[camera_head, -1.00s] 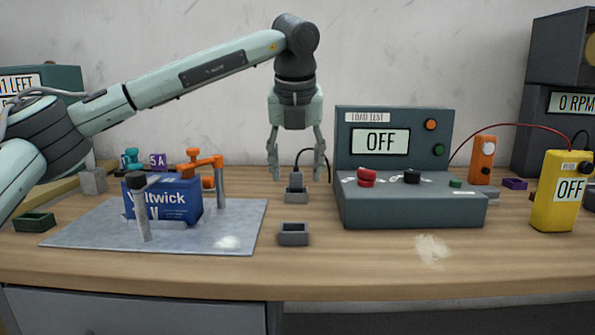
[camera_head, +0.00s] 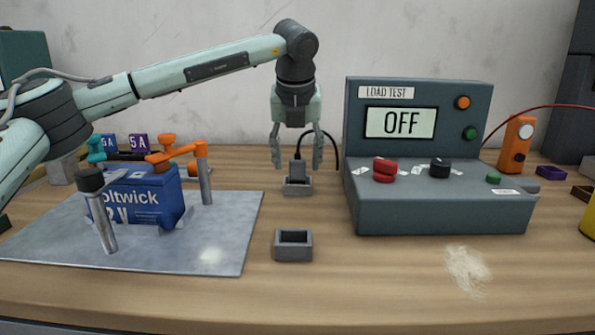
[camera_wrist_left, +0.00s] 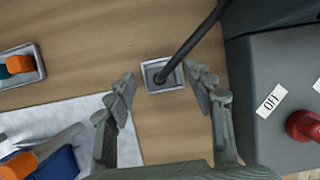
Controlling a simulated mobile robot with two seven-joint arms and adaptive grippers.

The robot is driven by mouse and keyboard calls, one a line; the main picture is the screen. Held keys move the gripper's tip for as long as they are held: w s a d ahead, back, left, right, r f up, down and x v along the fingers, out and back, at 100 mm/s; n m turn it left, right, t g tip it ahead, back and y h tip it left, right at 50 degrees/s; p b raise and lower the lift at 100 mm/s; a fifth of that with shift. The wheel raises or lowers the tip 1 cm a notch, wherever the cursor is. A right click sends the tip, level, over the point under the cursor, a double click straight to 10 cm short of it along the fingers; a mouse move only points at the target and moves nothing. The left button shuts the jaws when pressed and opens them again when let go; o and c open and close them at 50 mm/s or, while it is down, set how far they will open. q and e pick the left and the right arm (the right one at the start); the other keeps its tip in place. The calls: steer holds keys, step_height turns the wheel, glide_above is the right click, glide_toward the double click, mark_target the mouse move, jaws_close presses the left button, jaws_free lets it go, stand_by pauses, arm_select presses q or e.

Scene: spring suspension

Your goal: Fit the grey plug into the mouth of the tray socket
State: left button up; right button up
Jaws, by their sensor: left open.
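The grey plug (camera_head: 298,169) stands upright in a small grey box-like holder (camera_head: 297,188) on the bench, with a black cable rising from its top. In the head view my left gripper (camera_head: 298,164) points down, open, with a fingertip to each side of the plug and none visibly touching it. In the left wrist view the holder (camera_wrist_left: 151,85) with the cable shows between and just beyond the open fingertips (camera_wrist_left: 163,80). A second small grey box (camera_head: 293,257) with an open, empty-looking mouth stands nearer the front edge. I cannot tell from its look whether it is the tray socket.
A load test box (camera_head: 440,210) reading OFF stands close to the right. A metal plate (camera_head: 215,255) with a blue battery (camera_head: 145,197), clamp and posts lies left. An orange meter (camera_head: 517,145) stands at the far right. The wood between plate and test box is mostly clear.

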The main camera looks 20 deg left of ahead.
arm_select(q)
steer(key=shift+x, duration=0.8)
steer(key=shift+c, duration=0.3)
jaws_close()
steer(key=shift+r, duration=0.1)
